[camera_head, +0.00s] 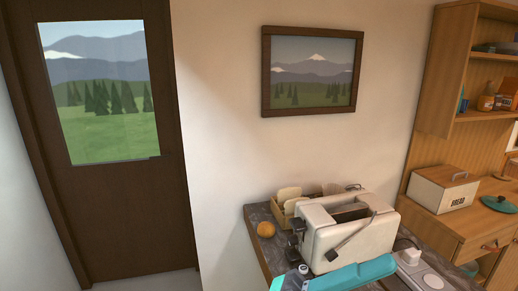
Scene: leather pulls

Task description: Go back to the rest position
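No gripper fingers can be made out in the head view, so I cannot see whether my gripper is open or shut. A long teal piece (352,273) with a grey and white part at its left end shows at the bottom edge, in front of the toaster. It may be part of my arm; I cannot tell for sure. The white toaster (335,245) stands on a dark counter (263,228), with a grey bar slanting across its front.
An orange round item (266,229) and a wooden holder (283,212) with bread-like slices sit beside the toaster. A white strip (425,272) lies at right. A bread box (441,190) and a teal lid (499,204) stand on the wooden cabinet. A dark door (112,210) is at left.

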